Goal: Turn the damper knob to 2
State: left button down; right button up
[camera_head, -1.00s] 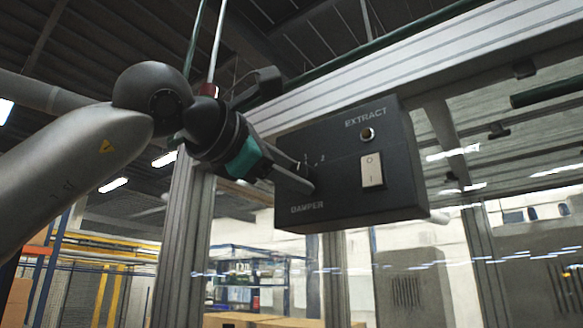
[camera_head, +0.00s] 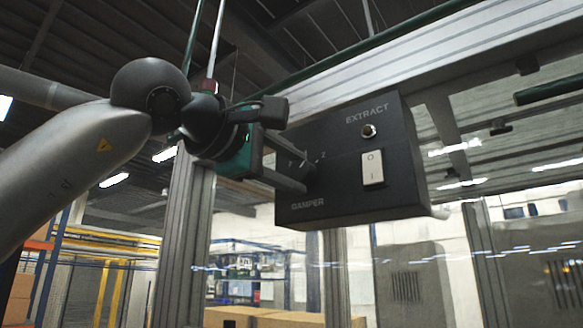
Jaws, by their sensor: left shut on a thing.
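The dark control box (camera_head: 350,190) hangs from the pale frame beam. Its front carries the word DAMPER at lower left and EXTRACT at the top. The damper knob (camera_head: 311,172) is dark and sits at the left of the front, under small white scale marks with a 2 at their upper right. My left gripper (camera_head: 306,180) comes in from the left and is shut on the knob. Its fingers cover much of the knob, so I cannot tell exactly where the knob points. My right gripper is out of view.
A white rocker switch (camera_head: 372,168) is right of the knob, below a small round indicator (camera_head: 368,131). An upright metal post (camera_head: 186,235) stands behind my left wrist. Cardboard boxes (camera_head: 280,319) and shelving are in the background below.

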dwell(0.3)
pick_arm(q)
jog(key=shift+c, duration=1.8)
grip_release()
jog(key=b+v, duration=0.4)
jog(key=v, duration=1.1)
jog(key=shift+s+b, duration=0.2)
jog(key=shift+b, duration=0.2)
jog(key=shift+a, duration=0.1)
jog(key=shift+w, duration=0.1)
